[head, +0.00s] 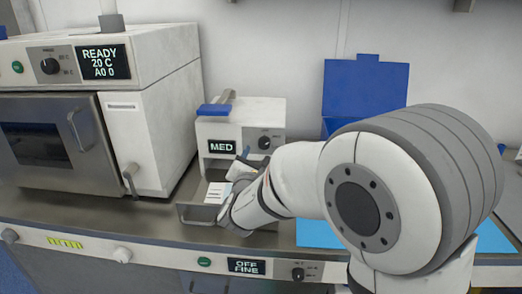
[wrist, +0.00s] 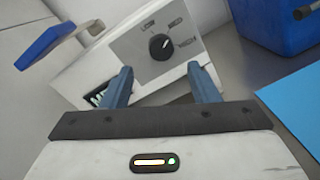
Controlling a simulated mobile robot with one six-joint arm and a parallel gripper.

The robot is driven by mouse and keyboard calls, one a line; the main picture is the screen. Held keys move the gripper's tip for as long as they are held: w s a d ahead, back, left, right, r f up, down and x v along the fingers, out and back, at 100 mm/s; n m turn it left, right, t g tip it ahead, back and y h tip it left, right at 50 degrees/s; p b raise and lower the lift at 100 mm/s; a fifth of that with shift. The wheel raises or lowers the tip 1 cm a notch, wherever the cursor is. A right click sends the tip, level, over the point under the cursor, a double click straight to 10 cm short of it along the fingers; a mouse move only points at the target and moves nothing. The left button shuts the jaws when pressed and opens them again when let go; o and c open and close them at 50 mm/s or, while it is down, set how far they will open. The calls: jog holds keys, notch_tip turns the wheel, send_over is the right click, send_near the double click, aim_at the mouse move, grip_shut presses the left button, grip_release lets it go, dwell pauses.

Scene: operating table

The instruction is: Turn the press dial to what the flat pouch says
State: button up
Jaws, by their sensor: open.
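The press (head: 215,130) is a white box with a blue-ended lever on top and a display reading MED. Its black dial (head: 264,142) is on the right of the front panel.
A larger white device (head: 160,110) with a display reading READY 20 C A0 0 stands left of the press. A blue open bin (head: 365,88) stands behind my arm. A light blue sheet (head: 310,233) lies right on the steel table. A front-edge display (head: 247,267) reads OFF FINE.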

aim_at(263, 145)
jog(key=w, duration=0.6)
jog(key=shift+d+p, duration=0.3)
jog(key=shift+d, duration=0.1)
jog(key=shift+c, duration=0.2)
jog(key=c, duration=0.9)
